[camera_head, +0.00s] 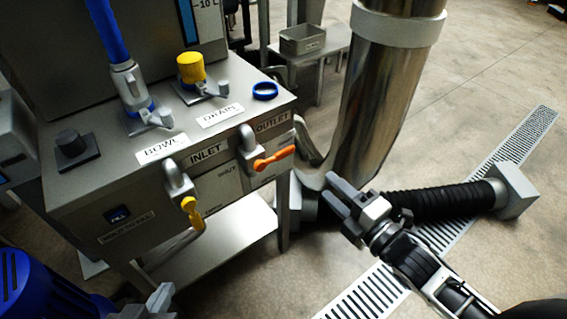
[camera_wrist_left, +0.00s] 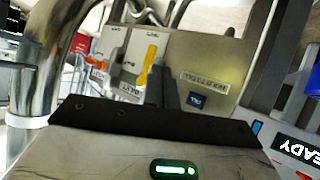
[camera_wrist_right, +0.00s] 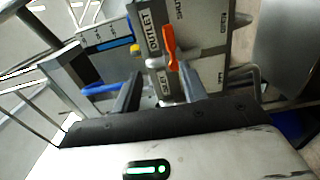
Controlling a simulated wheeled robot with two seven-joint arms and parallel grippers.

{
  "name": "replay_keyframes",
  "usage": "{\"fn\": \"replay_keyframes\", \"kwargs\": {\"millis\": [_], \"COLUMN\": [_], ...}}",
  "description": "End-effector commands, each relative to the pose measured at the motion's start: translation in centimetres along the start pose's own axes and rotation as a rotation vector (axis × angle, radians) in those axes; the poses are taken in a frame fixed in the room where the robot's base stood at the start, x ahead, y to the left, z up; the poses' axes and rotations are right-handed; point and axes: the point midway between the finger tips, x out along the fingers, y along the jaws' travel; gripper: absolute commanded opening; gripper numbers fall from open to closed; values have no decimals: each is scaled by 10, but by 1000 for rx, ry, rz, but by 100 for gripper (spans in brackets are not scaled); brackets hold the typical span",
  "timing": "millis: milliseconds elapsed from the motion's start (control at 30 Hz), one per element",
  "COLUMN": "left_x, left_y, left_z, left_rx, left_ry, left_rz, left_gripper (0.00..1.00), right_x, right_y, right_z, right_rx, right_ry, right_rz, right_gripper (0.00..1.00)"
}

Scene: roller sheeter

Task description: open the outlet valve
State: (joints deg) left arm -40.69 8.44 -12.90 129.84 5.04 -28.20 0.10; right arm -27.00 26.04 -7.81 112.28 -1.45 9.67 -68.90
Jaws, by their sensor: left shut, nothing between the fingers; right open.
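The outlet valve (camera_head: 247,146) is on the machine's front panel under the OUTLET label. Its orange lever (camera_head: 275,158) points sideways to the right in the head view. My right gripper (camera_head: 338,193) is open, right of the lever and apart from it. In the right wrist view the orange lever (camera_wrist_right: 171,48) shows beyond the open fingers (camera_wrist_right: 160,88), nothing between them. My left gripper (camera_head: 160,298) is low at the bottom left of the head view, partly cut off. In the left wrist view its fingers (camera_wrist_left: 162,88) are shut and empty, with the orange lever (camera_wrist_left: 98,78) beyond.
The inlet valve's yellow lever (camera_head: 192,214) hangs down left of the outlet valve. Bowl and drain valves, with a yellow cap (camera_head: 190,67), sit on the machine top. A steel column (camera_head: 385,90) and a black hose (camera_head: 440,202) stand behind my right gripper.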

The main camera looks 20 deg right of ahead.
Motion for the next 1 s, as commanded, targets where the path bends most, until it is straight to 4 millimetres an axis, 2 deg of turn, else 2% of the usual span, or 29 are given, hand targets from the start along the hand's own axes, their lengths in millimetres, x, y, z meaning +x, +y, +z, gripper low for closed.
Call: {"fn": "replay_keyframes", "kwargs": {"millis": [33,100,233,333,800,1000], "left_x": [6,7,7,7,18,26], "left_y": [-1,0,0,1,3,3], "left_z": [10,11,10,11,30,35], "left_rx": [1,1,0,-1,-12,-12], "left_ry": [7,13,15,12,-26,-36], "left_rz": [3,6,9,10,26,32], "left_gripper": [0,0,0,0,0,0], "right_x": [1,1,7,19,118,148], "right_y": [-15,-20,-21,-19,-19,-20], "right_z": [0,0,1,1,0,0], "right_rx": [-6,-10,-13,-13,-11,-11], "right_ry": [1,2,3,2,2,2], "right_rz": [3,5,7,9,9,6], "right_gripper": [43,43,43,43,43,43]}}
